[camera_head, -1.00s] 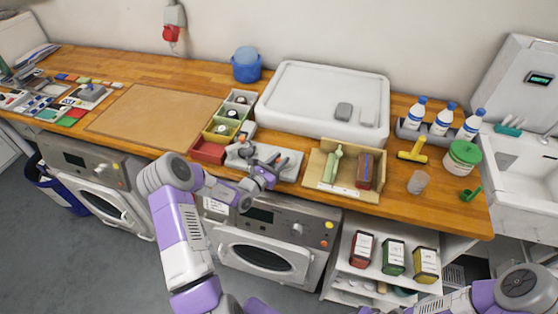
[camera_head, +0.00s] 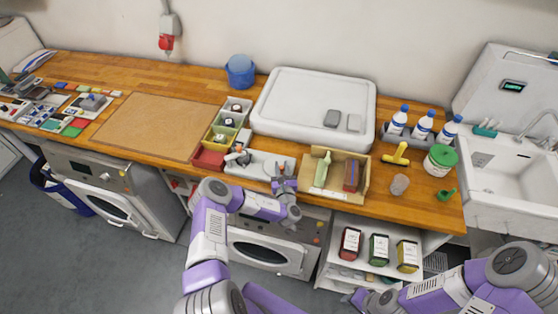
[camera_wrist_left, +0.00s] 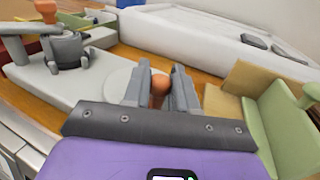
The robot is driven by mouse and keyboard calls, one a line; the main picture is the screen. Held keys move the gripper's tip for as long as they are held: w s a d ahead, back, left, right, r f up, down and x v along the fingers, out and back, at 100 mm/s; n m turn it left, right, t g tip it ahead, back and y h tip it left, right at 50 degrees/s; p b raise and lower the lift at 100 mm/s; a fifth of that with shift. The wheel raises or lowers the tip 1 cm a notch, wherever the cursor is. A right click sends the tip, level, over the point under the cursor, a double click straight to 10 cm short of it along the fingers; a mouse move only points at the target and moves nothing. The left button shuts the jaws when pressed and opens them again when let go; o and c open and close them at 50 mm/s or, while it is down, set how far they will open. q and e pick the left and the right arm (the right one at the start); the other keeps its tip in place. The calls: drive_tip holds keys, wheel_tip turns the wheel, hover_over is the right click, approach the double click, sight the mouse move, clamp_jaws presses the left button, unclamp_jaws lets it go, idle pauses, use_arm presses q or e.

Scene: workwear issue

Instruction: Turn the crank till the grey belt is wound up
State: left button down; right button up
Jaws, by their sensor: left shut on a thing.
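The winding device is a pale grey base plate (camera_head: 258,158) near the counter's front edge, also in the left wrist view (camera_wrist_left: 75,85). A dark grey clamp-like part (camera_wrist_left: 66,50) with an orange-brown knob (camera_wrist_left: 45,10) stands at its left. At its right is a pale round disc (camera_wrist_left: 120,82) with the orange-brown crank knob (camera_wrist_left: 160,88). My left gripper (camera_head: 281,170) is shut on that crank knob, with a finger on each side in the wrist view. I cannot make out the grey belt clearly. My right gripper (camera_head: 368,299) is low at right; its fingers are unclear.
A cardboard tray (camera_head: 336,153) with a green bottle-like item stands right beside the device. Red, green and grey bins (camera_head: 208,159) are at its left, a large white case (camera_head: 290,105) behind. A bare brown mat (camera_head: 155,122) lies further left.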

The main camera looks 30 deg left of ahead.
use_arm(q)
drive_tip(key=shift+w+d+r+n+g+y+p, duration=0.1)
drive_tip(key=shift+w+n+g+y+p, duration=0.1)
drive_tip(key=shift+n+g+y, duration=0.3)
drive_tip(key=shift+w+d+n+g+y+p, duration=0.1)
drive_tip(key=shift+n+g+y+p, duration=0.1)
drive_tip(key=shift+n+g+y, duration=0.3)
drive_tip(key=shift+w+n+g+y, duration=0.2)
drive_tip(key=shift+n+g+y, duration=0.2)
drive_tip(key=shift+g+y, duration=0.15)
drive_tip(key=shift+w+d+n+g+y+b, duration=0.1)
drive_tip(key=shift+w+n+g+y+b, duration=0.1)
drive_tip(key=shift+n+g+y+b, duration=0.35)
drive_tip(key=shift+w+n+g+y+b, duration=0.2)
drive_tip(key=shift+n+g+y, duration=0.25)
drive_tip(key=shift+g, duration=0.25)
drive_tip(key=shift+w+n+g+y+b, duration=0.3)
drive_tip(key=shift+n+g+y+b, duration=0.4)
drive_tip(key=shift+g, duration=0.4)
use_arm(e)
drive_tip(key=shift+f, duration=0.65)
use_arm(q)
drive_tip(key=shift+r, duration=0.15)
drive_tip(key=c, duration=1.1)
unclamp_jaws()
drive_tip(key=shift+o, duration=0.4)
